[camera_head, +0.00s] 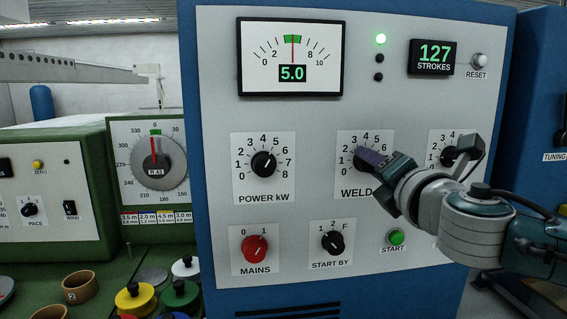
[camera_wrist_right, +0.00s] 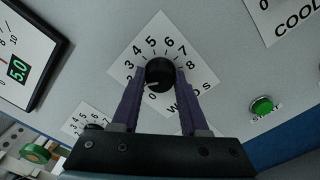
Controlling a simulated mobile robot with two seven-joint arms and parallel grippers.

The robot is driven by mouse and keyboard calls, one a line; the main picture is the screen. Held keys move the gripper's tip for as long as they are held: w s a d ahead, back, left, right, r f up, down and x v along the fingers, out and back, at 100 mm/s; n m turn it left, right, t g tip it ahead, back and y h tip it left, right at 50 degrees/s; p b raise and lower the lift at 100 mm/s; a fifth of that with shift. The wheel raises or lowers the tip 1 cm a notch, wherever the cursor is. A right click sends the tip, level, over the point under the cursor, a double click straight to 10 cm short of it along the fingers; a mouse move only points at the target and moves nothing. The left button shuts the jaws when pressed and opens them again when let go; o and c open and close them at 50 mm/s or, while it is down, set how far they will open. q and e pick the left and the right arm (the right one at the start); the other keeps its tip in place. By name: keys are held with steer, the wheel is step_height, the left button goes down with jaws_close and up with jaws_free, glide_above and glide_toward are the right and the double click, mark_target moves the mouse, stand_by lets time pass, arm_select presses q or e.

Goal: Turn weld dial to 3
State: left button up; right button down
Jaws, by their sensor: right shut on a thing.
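The weld dial is a black knob (camera_wrist_right: 160,76) on a white scale plate (camera_wrist_right: 150,57), which also shows in the head view (camera_head: 375,138). My right gripper (camera_head: 366,160) has its purple fingers closed around the knob, one on each side. In the wrist view the knob's white mark points left and slightly down, toward the low end of the scale, near my left-hand finger. The figures 3 to 8 and the 0 are readable; the low figures between are hidden by that finger. In the head view my gripper covers most of the knob. My left gripper is out of view.
On the same blue-framed panel are the power dial (camera_head: 264,164), the red mains knob (camera_head: 255,246), the start-by knob (camera_head: 332,243) and the green start button (camera_head: 396,237). The cool dial (camera_head: 448,156) is close to my right wrist. The meter (camera_head: 291,58) reads 5.0.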

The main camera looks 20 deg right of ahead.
steer(key=shift+m+b, duration=1.1)
steer(key=shift+m, duration=1.6)
steer(key=shift+c, duration=2.1)
jaws_free()
steer(key=shift+s, duration=0.1)
steer(key=b+v, duration=0.2)
steer(key=v, duration=0.7)
steer(key=shift+s, duration=0.4)
